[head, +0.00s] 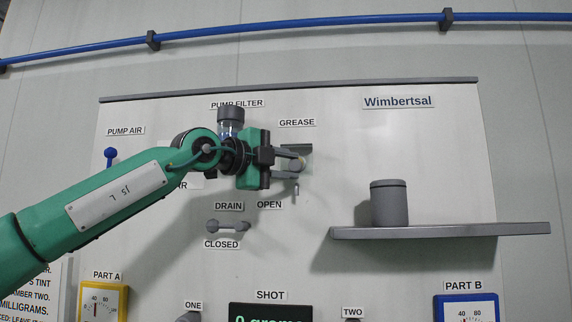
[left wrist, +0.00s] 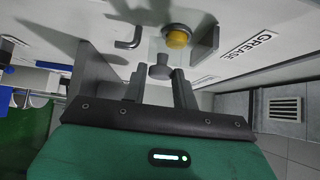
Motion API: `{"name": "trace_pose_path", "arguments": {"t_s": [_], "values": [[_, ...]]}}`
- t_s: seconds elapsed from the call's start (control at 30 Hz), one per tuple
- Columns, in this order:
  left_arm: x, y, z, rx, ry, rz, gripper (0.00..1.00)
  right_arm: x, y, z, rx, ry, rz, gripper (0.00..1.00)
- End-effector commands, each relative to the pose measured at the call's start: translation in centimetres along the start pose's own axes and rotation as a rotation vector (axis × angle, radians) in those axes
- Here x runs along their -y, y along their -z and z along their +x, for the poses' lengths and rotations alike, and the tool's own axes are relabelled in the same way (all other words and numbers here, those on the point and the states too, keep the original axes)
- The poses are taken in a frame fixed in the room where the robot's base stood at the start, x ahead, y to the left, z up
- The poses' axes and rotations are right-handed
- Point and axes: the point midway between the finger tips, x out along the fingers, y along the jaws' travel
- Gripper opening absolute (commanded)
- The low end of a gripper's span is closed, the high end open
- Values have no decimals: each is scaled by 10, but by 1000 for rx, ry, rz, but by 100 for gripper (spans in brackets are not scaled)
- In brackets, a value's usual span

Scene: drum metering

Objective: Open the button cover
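The button cover (head: 309,160) is a pale, see-through piece below the GREASE label in the head view, partly hidden by my left gripper. A yellow round button (left wrist: 177,38) shows at the cover in the left wrist view. A grey knob (left wrist: 160,71) stands in front of it, seemingly on the cover. My left gripper (head: 301,160) reaches the panel from the left. In the left wrist view its two fingers (left wrist: 160,76) are apart, with the knob between or just beyond their tips; contact cannot be told. My right gripper is not in view.
A dark grey hood (head: 297,148) sits above the cover. A small hooked lever (head: 296,191) hangs just below it. The drain handle (head: 228,226) is lower left. A shelf (head: 440,231) with a grey canister (head: 389,204) juts out at right. A clear-cupped filter (head: 230,122) is beside my wrist.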

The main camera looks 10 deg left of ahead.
Motion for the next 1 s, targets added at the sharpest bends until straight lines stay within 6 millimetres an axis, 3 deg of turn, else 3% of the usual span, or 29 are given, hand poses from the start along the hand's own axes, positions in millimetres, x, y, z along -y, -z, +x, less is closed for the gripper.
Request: {"name": "trace_pose_path", "arguments": {"t_s": [0.03, 0.13, 0.67, 1.0], "values": [[0, 0, 0, 0, 0, 0, 18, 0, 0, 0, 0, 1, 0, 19], [0, 0, 0, 0, 0, 0, 0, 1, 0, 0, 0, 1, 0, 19], [12, 6, -5, -1, -94, -93, 0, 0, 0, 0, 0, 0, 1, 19], [37, 13, -11, -1, -276, -273, 0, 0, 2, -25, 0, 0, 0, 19]]}}
